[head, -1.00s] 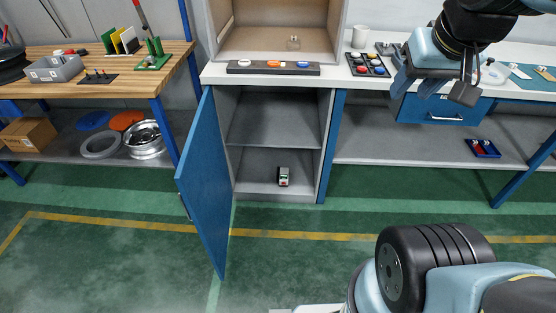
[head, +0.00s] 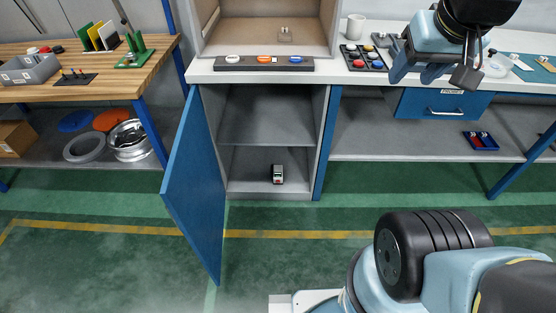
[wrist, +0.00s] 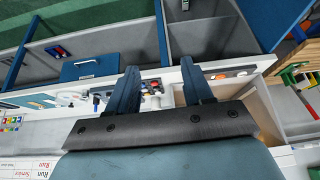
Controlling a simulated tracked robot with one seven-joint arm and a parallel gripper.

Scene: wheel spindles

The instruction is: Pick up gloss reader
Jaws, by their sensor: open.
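My gripper (head: 432,76) is open and empty over the white counter, to the right of and well above the device. In the wrist view my two fingers (wrist: 160,88) are spread with nothing held between them.
The cabinet's blue door (head: 194,190) stands open toward me on the left. A button strip (head: 264,63), a white mug (head: 355,28) and a block tray (head: 363,58) are on the counter. A wooden bench (head: 125,72) stands left. The green floor ahead is clear.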

